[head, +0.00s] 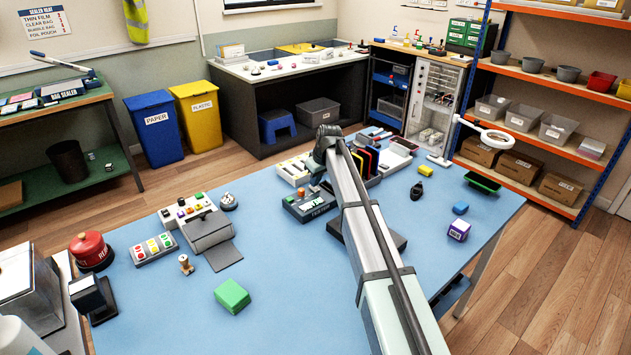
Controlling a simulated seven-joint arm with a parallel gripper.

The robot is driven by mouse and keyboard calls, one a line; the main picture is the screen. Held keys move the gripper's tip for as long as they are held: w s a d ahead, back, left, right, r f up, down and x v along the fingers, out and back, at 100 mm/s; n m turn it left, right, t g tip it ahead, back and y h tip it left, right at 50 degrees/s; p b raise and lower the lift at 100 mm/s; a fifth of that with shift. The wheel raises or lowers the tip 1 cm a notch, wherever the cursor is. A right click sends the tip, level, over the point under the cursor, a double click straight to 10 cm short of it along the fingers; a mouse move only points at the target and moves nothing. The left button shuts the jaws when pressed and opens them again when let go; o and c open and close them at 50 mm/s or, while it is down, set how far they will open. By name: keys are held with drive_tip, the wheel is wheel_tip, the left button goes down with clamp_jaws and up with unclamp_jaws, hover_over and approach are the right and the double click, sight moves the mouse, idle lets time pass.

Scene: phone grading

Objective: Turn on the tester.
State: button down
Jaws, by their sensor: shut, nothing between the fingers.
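A dark blue-grey box (298,212) with a labelled front and small pale parts on top sits mid-table, partly behind my arm. It may be the tester, but its label is too small to read for sure, and I cannot tell whether it is on. My gripper (318,180) is at the far end of my arm, beside the back of this box, and is shut and empty. The fingertips are small and dark, and I cannot tell whether they touch anything. A white panel with coloured buttons (153,248) lies farther left.
A rack of coloured upright slabs (368,160) stands close right of my gripper. A grey box with a flap (207,232), a green block (232,296) and a red round container (90,251) are on the left. The blue table's (300,305) front middle is clear.

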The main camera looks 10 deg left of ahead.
sight(316, 189)
drive_tip(key=v, duration=0.4)
drive_tip(key=shift+w+a+r, duration=0.1)
drive_tip(key=shift+w+a, duration=0.15)
drive_tip(key=s+d+v, duration=0.1)
drive_tip(key=v, duration=0.8)
drive_tip(key=shift+s+d, duration=0.2)
